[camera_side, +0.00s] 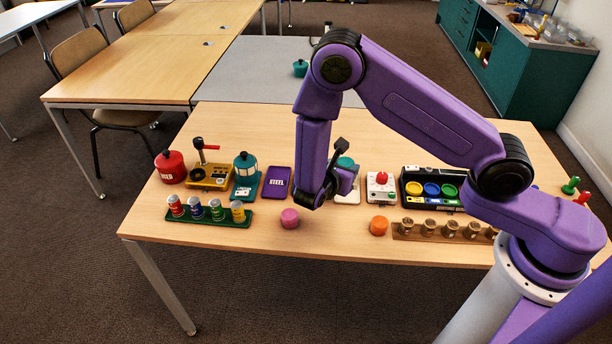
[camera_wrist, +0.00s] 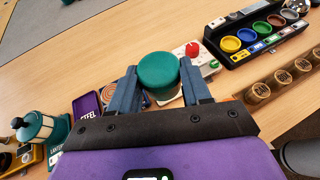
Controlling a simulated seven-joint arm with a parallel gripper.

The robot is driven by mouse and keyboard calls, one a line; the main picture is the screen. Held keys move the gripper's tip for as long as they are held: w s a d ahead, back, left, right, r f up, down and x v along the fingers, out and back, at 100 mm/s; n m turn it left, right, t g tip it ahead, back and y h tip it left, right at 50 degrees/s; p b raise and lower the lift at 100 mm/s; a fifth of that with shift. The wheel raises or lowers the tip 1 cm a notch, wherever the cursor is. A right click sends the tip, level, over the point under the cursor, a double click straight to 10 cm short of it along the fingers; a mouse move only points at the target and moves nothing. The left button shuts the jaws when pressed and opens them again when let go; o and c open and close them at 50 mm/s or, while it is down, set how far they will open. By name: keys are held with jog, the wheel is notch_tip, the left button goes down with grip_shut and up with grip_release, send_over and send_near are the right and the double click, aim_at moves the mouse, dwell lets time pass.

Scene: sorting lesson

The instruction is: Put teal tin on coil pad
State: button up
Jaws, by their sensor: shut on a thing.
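The teal tin (camera_wrist: 158,70) is round with a flat lid and sits between the two blue-grey fingers of my gripper (camera_wrist: 156,86), which is shut on it. In the side view only its teal top (camera_side: 345,162) shows beside my gripper (camera_side: 340,172). A pale pad (camera_side: 350,194) lies under or just behind the gripper, between the purple STEEL pad and the red-knobbed box.
Left of my gripper lie the purple STEEL pad (camera_side: 276,182) and a teal lantern (camera_side: 246,164). To the right are the red-knobbed box (camera_side: 381,190) and a black tray of coloured cups (camera_side: 404,184). Pink (camera_side: 290,218) and orange (camera_side: 378,226) pieces stand in front.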

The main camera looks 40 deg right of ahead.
aim_at(340, 159)
jog(key=shift+w+d+r, duration=0.2)
jog(key=shift+w+d, duration=0.15)
jog(key=shift+w, duration=0.1)
jog(key=shift+w+d+r, duration=0.2)
jog(key=shift+w+d, duration=0.15)
jog(key=shift+w, duration=0.1)
jog(key=shift+w+d, duration=0.1)
jog(key=shift+w, duration=0.25)
jog(key=w+f, duration=0.3)
jog(key=w, duration=0.1)
jog(key=w+f, duration=0.2)
jog(key=w, duration=0.2)
jog(key=w+a+f, duration=0.1)
jog(key=w+f, duration=0.2)
jog(key=w, duration=0.1)
jog(key=shift+w+f, duration=0.2)
jog(key=shift+f, duration=0.1)
jog(key=shift+w+f, duration=0.55)
jog(key=shift+f, duration=1.6)
jog(key=shift+f, duration=0.1)
jog(key=o, duration=1.1)
jog(key=shift+c, duration=0.2)
